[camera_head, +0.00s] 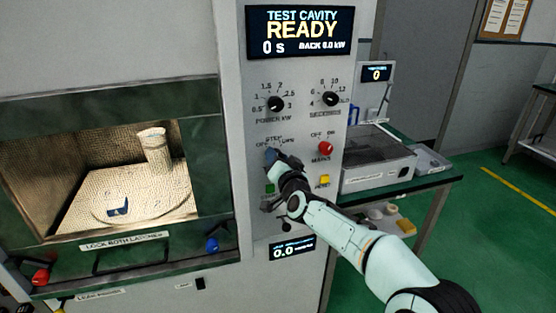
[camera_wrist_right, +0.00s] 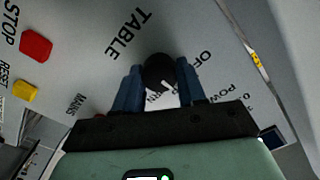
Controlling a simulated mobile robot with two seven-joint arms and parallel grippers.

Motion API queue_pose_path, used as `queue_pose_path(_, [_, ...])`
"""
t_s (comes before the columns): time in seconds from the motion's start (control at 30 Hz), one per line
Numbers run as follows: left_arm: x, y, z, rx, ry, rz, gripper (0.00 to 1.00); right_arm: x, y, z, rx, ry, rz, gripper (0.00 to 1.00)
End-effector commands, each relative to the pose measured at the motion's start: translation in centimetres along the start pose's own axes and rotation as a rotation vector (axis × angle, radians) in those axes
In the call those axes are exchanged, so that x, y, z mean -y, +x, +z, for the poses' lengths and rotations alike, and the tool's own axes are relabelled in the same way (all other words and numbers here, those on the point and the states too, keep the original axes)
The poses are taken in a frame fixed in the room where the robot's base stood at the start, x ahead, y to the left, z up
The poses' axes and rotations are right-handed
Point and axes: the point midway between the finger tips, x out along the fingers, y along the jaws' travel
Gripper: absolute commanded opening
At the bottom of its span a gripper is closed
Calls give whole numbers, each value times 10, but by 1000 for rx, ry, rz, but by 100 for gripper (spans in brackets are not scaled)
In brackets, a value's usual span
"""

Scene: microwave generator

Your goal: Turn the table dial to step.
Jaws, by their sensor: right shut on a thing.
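The table dial (camera_wrist_right: 158,70) is a round black knob on the pale panel, under the printed word TABLE in the right wrist view. It has a white mark, partly hidden, so I cannot tell which label it points to. My right gripper (camera_wrist_right: 160,82) is shut on this dial, with one blue finger on each side. In the head view my right gripper (camera_head: 272,158) reaches the panel just below the STEP, OFF and TURN labels and hides most of the dial. My left gripper is not in view.
Close by on the panel are a red mains knob (camera_head: 325,148), a yellow button (camera_head: 323,181), a green button (camera_head: 270,188) and the power dial (camera_head: 275,103). The display (camera_head: 300,30) reads READY. The oven cavity (camera_head: 90,195) is at left, a bench (camera_head: 425,181) at right.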

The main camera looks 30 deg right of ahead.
Motion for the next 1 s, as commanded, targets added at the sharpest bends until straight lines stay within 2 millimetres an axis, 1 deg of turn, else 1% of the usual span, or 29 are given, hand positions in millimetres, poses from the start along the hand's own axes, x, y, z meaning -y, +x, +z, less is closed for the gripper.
queue_pose_path(0.17, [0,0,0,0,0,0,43,0,0,1,2,-1,0,10])
queue_pose_path(0.2, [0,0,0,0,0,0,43,0,0,1,2,-1,0,53])
queue_pose_path(0.23, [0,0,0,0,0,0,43,0,0,1,2,-1,0,63])
queue_pose_path(0.27, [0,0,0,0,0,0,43,0,0,1,2,-1,0,66])
queue_pose_path(0.53, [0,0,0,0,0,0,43,0,0,0,1,-1,0,66])
queue_pose_path(0.67, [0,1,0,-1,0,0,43,0,-7,0,1,-1,0,66])
queue_pose_path(0.77, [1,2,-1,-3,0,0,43,0,-20,0,1,-1,-1,66])
queue_pose_path(0.87, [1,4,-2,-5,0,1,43,0,-39,0,2,1,-2,66])
queue_pose_path(1.0, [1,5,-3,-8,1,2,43,0,-70,0,1,1,-1,66])
